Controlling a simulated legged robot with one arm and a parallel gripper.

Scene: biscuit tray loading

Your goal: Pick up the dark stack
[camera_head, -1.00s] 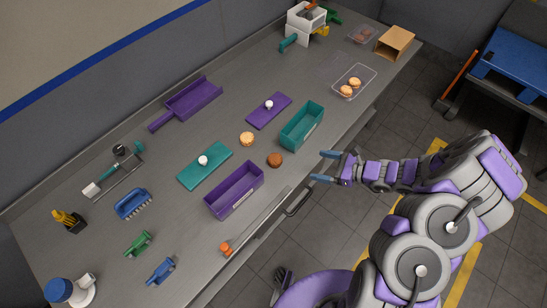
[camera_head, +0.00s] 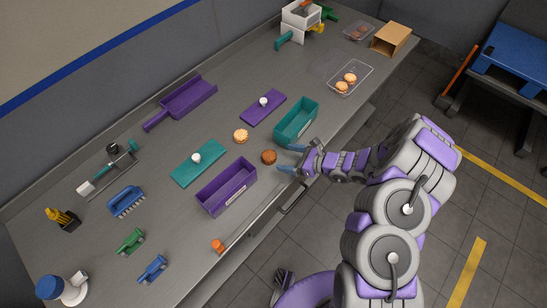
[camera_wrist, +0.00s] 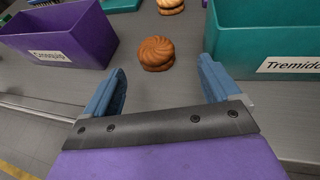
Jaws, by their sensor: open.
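The dark stack (camera_head: 269,157) is a small pile of brown biscuits on the grey table, between the purple bin and the teal bin. In the wrist view the dark stack (camera_wrist: 156,53) stands upright ahead of my gripper, roughly centred between the fingers but beyond their tips. My gripper (camera_head: 289,159) is open and empty at the table's front edge, just right of the stack. Its two blue fingers also show in the wrist view (camera_wrist: 161,78). A lighter biscuit stack (camera_head: 240,136) stands farther back on the table.
The purple bin (camera_head: 202,197), labelled "Crosquip", is left of the stack. The teal bin (camera_head: 279,134), its label starting "Tremid", is right of it. Teal (camera_head: 213,171) and purple (camera_head: 255,115) lidlike plates lie behind. A clear tray (camera_head: 360,69) holds light biscuits.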

